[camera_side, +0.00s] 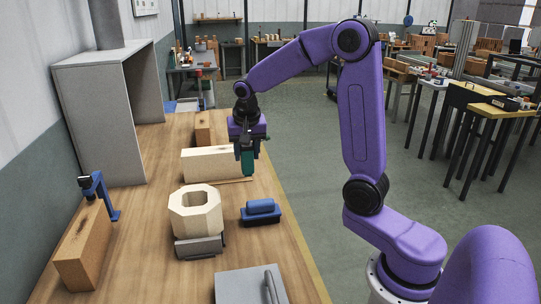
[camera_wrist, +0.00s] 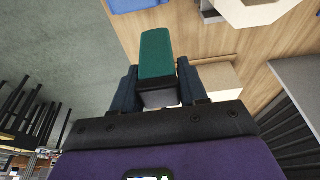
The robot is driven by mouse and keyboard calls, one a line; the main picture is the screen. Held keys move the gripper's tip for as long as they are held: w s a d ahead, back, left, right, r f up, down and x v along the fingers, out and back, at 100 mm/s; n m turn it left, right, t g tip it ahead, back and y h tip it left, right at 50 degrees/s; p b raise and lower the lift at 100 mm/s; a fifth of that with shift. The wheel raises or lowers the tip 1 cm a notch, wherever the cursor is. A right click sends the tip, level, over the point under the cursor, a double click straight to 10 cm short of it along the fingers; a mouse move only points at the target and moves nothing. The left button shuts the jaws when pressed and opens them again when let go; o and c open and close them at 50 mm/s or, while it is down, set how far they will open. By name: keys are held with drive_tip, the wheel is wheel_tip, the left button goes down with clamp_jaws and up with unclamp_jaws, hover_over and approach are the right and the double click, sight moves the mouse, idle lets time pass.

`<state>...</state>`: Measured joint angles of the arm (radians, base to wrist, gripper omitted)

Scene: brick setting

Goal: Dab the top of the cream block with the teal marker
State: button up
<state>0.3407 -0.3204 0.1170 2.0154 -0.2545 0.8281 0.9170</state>
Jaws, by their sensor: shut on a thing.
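The teal marker (camera_side: 248,163) hangs upright below my gripper (camera_side: 245,148), which is shut on it. In the wrist view the marker (camera_wrist: 157,53) sits between the two dark fingers (camera_wrist: 158,92). The cream block (camera_side: 208,164) is a long pale block lying on the table, just left of the marker in the side view. Part of it shows in the wrist view (camera_wrist: 220,78), right of the fingers and partly hidden by my gripper. The marker's lower end appears beside the block's right end; I cannot tell its exact height or whether they touch.
A cream octagonal ring (camera_side: 195,212) stands on a grey base, with a blue block on a tray (camera_side: 261,212) to its right. A brown block (camera_side: 204,128) lies behind. A wooden block with a blue clamp (camera_side: 84,250), a grey hood (camera_side: 110,120) and a grey plate (camera_side: 240,286) surround the area.

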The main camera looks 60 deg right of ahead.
drive_tip(key=w+a+r, duration=0.4)
drive_tip(key=w+a, duration=0.1)
drive_tip(key=a, duration=0.5)
drive_tip(key=shift+s+d+f, duration=0.1)
drive_tip(key=shift+s+f, duration=0.05)
drive_tip(key=shift+f, duration=1.45)
drive_tip(key=shift+s+d+f, duration=0.1)
drive_tip(key=shift+f, duration=1.5)
drive_tip(key=shift+f, duration=0.55)
wheel_tip(320, 180, up, 7)
idle(0.7)
